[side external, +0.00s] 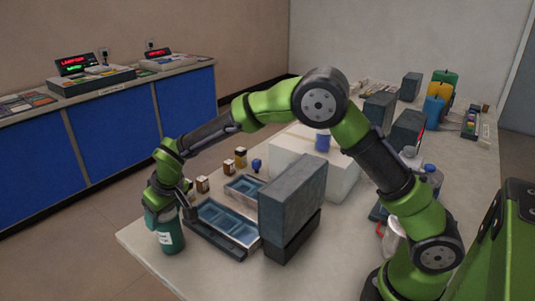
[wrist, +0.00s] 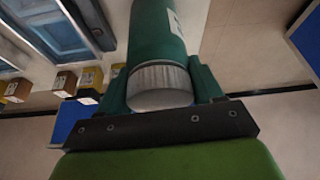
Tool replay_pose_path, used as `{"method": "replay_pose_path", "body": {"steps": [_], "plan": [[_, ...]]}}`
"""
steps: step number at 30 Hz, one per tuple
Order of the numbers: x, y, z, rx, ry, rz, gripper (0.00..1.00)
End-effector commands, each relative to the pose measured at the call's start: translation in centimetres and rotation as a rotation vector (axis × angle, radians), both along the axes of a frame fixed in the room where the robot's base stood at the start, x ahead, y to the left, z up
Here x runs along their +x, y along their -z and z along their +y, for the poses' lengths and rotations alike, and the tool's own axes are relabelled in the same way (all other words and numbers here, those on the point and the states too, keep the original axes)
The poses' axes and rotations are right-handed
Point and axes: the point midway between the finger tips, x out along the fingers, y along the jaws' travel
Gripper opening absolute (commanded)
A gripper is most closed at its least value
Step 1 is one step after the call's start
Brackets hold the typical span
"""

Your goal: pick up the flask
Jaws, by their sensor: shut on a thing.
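The flask (side external: 172,240) is a dark green cylinder with a white label and a grey cap. In the side view it is upright at the left end of the table, beside the blue-lined tray. I cannot tell whether its base touches the table. In the wrist view its green body (wrist: 154,32) runs to the top edge, with the ribbed grey cap nearest the camera. My gripper (wrist: 160,84) is shut on the flask at its cap end, one finger on each side. In the side view my gripper (side external: 160,206) covers the flask's top.
Right of the flask is a blue-lined compartment tray (side external: 222,228), then a tall dark grey block (side external: 292,205). Small brown-and-white bottles (side external: 202,184) stand behind. A white box (side external: 340,180) is farther back. The table's left edge is close to the flask.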

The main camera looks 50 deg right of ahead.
Motion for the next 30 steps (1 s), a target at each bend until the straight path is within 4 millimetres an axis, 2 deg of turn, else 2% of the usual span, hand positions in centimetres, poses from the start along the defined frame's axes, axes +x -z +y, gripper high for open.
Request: {"method": "replay_pose_path", "body": {"steps": [1, 3, 9, 12, 21, 26, 30], "plan": [[0.0, 0.0, 0.0, 0.0, 0.0, 0.0, 0.08], [0.0, -0.1, 0.0, 0.001, 0.0, -0.002, 0.01], [0.1, -0.2, 0.0, 0.001, 0.0, -0.003, 0.01], [0.1, -1.0, 0.0, 0.002, 0.001, -0.004, 0.01], [0.1, -6.8, 0.0, 0.002, 0.0, -0.007, 0.01], [0.1, -9.3, 0.0, 0.001, 0.0, -0.006, 0.01], [0.1, -12.5, 0.1, 0.003, 0.0, -0.009, 0.01]]}}
